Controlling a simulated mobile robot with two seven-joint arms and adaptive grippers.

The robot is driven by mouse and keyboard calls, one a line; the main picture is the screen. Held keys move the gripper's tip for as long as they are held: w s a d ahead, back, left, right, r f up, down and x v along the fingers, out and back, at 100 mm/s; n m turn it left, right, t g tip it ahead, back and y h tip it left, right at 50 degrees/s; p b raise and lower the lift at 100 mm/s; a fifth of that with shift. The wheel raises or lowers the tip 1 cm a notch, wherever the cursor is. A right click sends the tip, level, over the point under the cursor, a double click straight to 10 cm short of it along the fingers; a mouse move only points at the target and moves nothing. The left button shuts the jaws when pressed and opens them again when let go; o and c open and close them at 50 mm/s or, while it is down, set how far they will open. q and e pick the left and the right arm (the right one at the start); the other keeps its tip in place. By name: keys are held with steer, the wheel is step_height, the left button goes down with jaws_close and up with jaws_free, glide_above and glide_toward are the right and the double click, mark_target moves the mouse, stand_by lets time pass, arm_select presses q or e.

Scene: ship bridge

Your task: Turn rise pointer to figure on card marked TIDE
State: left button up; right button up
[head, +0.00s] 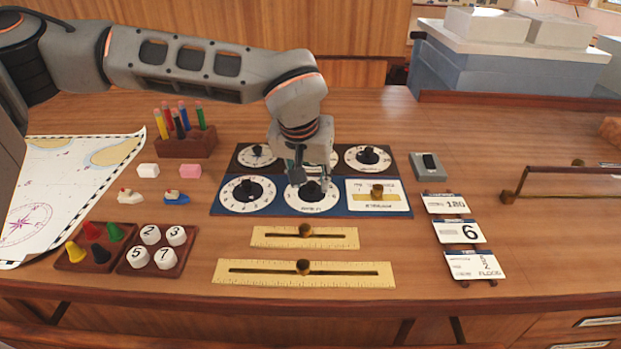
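My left gripper (312,175) points down over the middle white dial (297,205) of the blue panel (223,212). Its fingers stand apart around or just above the black knob (312,190); contact cannot be seen. The dial's upper part is hidden, and its label and pointer setting are too small to read. A second white dial (268,196) with a black knob is to its left. Three cards stand on the right: one reading 180 (446,203), one reading 6 (460,232), and one with figures and a word like FLOOD (474,265). No TIDE heading is legible. My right gripper is out of view.
Behind is a dark panel (238,168) with more dials. Two brass-knobbed slider scales (260,237) (235,274) lie in front. A pencil block (185,147), peg trays (120,258) and a chart (60,185) are left. A grey switch box (429,175) and brass rail (570,170) are right.

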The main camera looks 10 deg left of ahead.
arm_select(q)
jaws_close()
steer(key=shift+d+n, duration=0.1)
steer(key=shift+n, duration=0.2)
steer(key=shift+n+y+p, duration=0.3)
steer(key=shift+p, duration=0.05)
steer(key=shift+d+r+n+y+p, duration=0.1)
steer(key=shift+n+y+p, duration=0.35)
steer(key=shift+n, duration=0.65)
steer(key=shift+w+d+n+g+y+p, duration=0.15)
steer(key=shift+n+y+p, duration=0.25)
steer(key=shift+n, duration=0.65)
steer(key=shift+d+n+g+y+p, duration=0.15)
steer(key=shift+n+y+p, duration=0.2)
steer(key=shift+n, duration=0.7)
steer(key=shift+a, duration=0.1)
